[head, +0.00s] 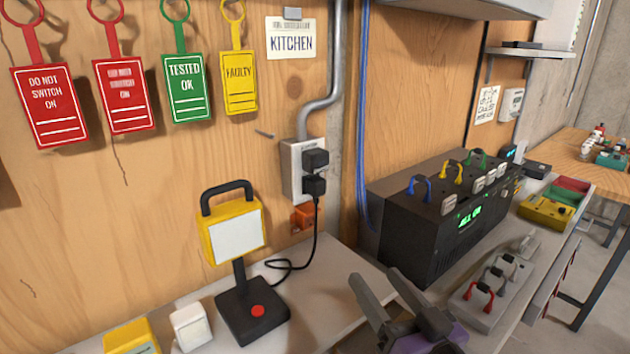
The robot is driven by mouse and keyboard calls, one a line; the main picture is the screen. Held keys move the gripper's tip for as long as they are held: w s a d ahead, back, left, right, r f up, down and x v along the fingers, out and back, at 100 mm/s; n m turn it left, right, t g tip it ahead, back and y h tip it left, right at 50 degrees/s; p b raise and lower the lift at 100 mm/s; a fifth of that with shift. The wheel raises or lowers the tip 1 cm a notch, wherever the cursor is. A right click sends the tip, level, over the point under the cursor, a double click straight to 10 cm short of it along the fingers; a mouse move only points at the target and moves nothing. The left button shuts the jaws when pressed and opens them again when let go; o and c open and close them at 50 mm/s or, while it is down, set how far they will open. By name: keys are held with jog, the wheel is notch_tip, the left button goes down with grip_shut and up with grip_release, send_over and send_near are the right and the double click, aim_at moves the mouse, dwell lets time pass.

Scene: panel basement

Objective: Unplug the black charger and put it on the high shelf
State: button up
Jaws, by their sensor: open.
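A grey double wall socket (290,168) is on the plywood wall. Two black plugs sit in it: an upper block (315,160) with no cable visible, and a lower one (314,187) with a black cable running down to the bench. I cannot tell for sure which is the charger. A small shelf (540,52) is mounted high on the wall at the right, with a flat dark item on it. My gripper (379,281) is at the bottom centre, open and empty, below and right of the socket and apart from it.
A black power unit (440,235) with coloured handles stands at the right. An orange socket (304,218) is below the grey one. A wall cabinet (455,8) overhangs above.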

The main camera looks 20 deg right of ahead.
aim_at(322, 167)
jog(key=w+a+r+n+y, duration=0.1)
jog(key=w+r+n+y, duration=0.1)
jog(key=r, duration=0.5)
jog(key=w+r+n+g+y+p, duration=0.1)
jog(key=w+r+n+y, duration=0.2)
jog(key=r, duration=0.5)
jog(key=shift+w+a+n, duration=0.3)
jog(key=shift+a+n, duration=0.05)
jog(key=shift+n, duration=0.15)
jog(key=shift+x, duration=4.5)
jog(key=shift+f, duration=0.25)
grip_shut()
jog(key=shift+s, duration=0.15)
jog(key=shift+p+v, duration=0.45)
jog(key=shift+v, duration=2.45)
